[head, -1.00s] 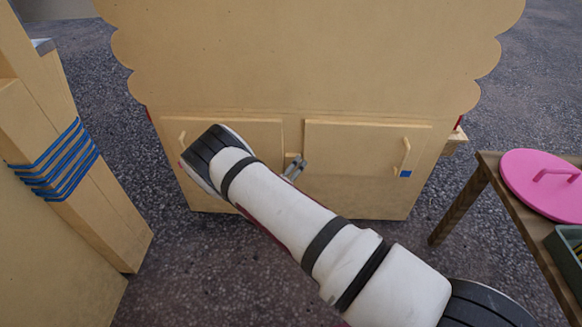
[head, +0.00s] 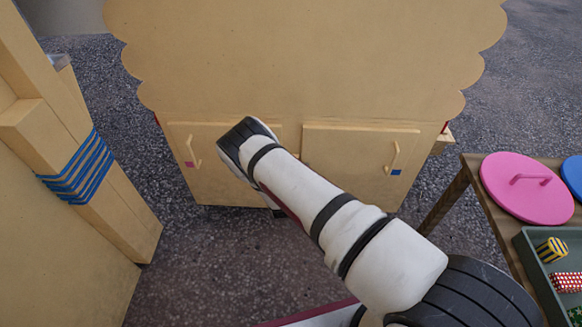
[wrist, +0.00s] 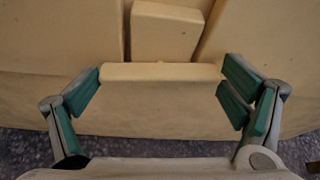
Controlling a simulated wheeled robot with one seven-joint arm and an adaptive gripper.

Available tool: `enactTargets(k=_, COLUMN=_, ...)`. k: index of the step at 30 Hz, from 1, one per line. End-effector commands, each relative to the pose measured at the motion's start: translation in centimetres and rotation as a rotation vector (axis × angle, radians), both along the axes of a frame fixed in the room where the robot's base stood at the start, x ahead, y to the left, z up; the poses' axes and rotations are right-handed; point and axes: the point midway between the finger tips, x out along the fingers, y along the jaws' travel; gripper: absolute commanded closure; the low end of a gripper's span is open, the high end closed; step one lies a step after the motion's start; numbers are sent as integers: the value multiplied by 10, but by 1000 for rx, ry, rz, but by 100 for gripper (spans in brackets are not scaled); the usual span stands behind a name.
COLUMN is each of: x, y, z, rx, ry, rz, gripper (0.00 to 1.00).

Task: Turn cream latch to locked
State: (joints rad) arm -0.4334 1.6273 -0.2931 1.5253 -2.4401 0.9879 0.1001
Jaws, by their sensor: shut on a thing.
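The cream latch (wrist: 160,73) shows in the wrist view as a bar lying level across the picture, in front of the cabinet. Its two ends lie between the teal pads of my gripper (wrist: 161,84). The gripper is shut on the bar, one finger at each end. Behind the bar, a cream block (wrist: 167,32) sits between two dark seams. In the head view my arm hides the latch and most of the gripper, in front of the cabinet's left door (head: 225,185).
The right door (head: 350,165) has a handle and a blue square; the left has a handle and a pink square. A table at right bears a pink lid (head: 527,188) and a green tray (head: 535,270). A blue-banded post (head: 80,170) stands at left.

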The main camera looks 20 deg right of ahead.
Motion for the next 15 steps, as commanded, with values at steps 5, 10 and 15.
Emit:
enactTargets(k=5, x=-1, y=0, z=1, rx=83, ry=-26, rz=-1, gripper=36)
enactTargets(k=10, x=-1, y=0, z=0, rx=128, ry=-41, rz=0, gripper=36)
enactTargets(k=15, x=0, y=0, z=0, rx=146, ry=-47, rz=-1, gripper=36)
